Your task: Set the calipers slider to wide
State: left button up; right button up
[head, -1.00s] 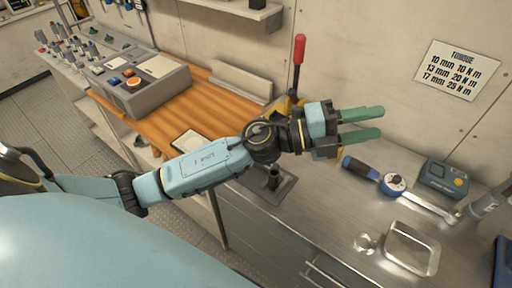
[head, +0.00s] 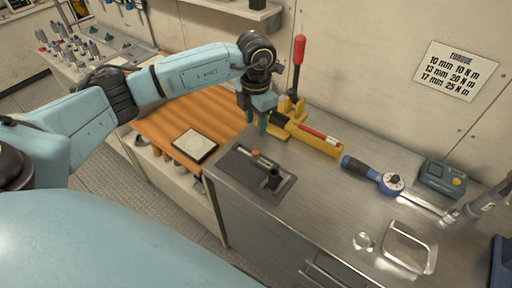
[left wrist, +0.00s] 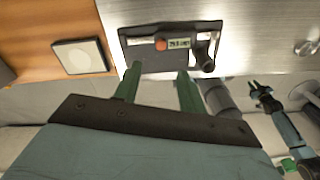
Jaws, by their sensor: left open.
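A dark plate (head: 240,168) lies on the steel worktop and carries a small bar with an orange-red knob (head: 255,154) and a pale marked strip, which looks like the calipers slider. A black upright post stands at the plate's right end. In the left wrist view, the plate (left wrist: 140,61), orange knob (left wrist: 161,43) and strip (left wrist: 180,43) show beyond the fingertips. My left gripper (head: 255,124) points down behind the plate, open and empty, its green fingers apart; it also shows in the left wrist view (left wrist: 157,82). My right gripper seems to show small in the left wrist view (left wrist: 261,90).
A torque wrench (head: 375,174) and grey-green box (head: 442,178) lie to the right. A pale square pad (head: 195,144) lies on the wooden top.

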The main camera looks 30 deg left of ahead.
aim_at(256, 152)
pick_arm(q)
notch_tip(256, 152, down, 12)
jog(key=shift+r+p, duration=0.25)
jog(key=shift+p, duration=0.25)
jog(key=shift+c, duration=0.3)
grip_shut()
